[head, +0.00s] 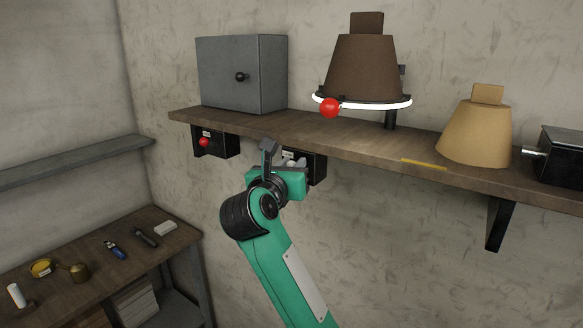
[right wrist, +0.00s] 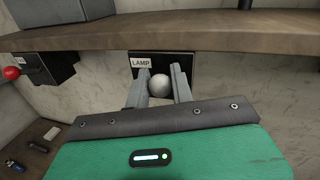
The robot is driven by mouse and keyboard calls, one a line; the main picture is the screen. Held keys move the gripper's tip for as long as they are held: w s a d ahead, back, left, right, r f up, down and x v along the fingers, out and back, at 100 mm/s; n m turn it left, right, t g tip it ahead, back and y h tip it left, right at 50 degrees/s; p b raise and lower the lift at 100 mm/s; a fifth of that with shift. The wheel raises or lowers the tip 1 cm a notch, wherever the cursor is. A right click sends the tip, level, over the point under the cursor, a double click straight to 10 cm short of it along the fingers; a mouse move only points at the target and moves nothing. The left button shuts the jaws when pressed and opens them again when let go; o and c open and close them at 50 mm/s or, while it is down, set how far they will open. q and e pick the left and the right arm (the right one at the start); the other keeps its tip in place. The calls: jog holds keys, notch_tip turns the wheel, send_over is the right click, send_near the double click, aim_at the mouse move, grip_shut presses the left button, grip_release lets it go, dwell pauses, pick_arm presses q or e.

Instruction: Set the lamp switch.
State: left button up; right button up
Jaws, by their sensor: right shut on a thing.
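The lamp switch is a black box (right wrist: 180,62) under the shelf, with a white LAMP label (right wrist: 141,62) and a pale grey ball knob (right wrist: 160,86). In the head view the box (head: 318,168) is partly hidden behind my right gripper (head: 284,160). In the right wrist view my right gripper (right wrist: 161,90) has its two grey fingers on either side of the knob, shut on it. Whether the switch is on or off cannot be told. My left gripper is not in view.
The wooden shelf (head: 420,165) runs just above the gripper. A second black box with a red knob (head: 204,142) hangs to the left.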

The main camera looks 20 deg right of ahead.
notch_tip(320, 180, down, 4)
jog(key=n+t+h+b, duration=0.1)
jog(key=t+b, duration=0.1)
jog(key=b, duration=0.3)
jog(key=n+t+h+b, duration=0.1)
jog(key=t+b, duration=0.2)
jog(key=b, duration=0.2)
jog(key=n+t+h+b, duration=0.1)
jog(key=t+b, duration=0.1)
jog(key=b, duration=0.4)
jog(key=shift+n+t, duration=0.4)
jog(key=shift+r+n+t+y+b, duration=0.1)
jog(key=shift+n+t+y+b, duration=0.2)
jog(key=shift+n+t+b, duration=0.5)
jog(key=o, duration=0.7)
jog(key=shift+c, duration=0.2)
jog(key=shift+b, duration=0.3)
jog(key=b+v, duration=0.4)
jog(key=v, duration=0.9)
jog(key=shift+f+b, duration=0.4)
jog(key=shift+s, duration=0.1)
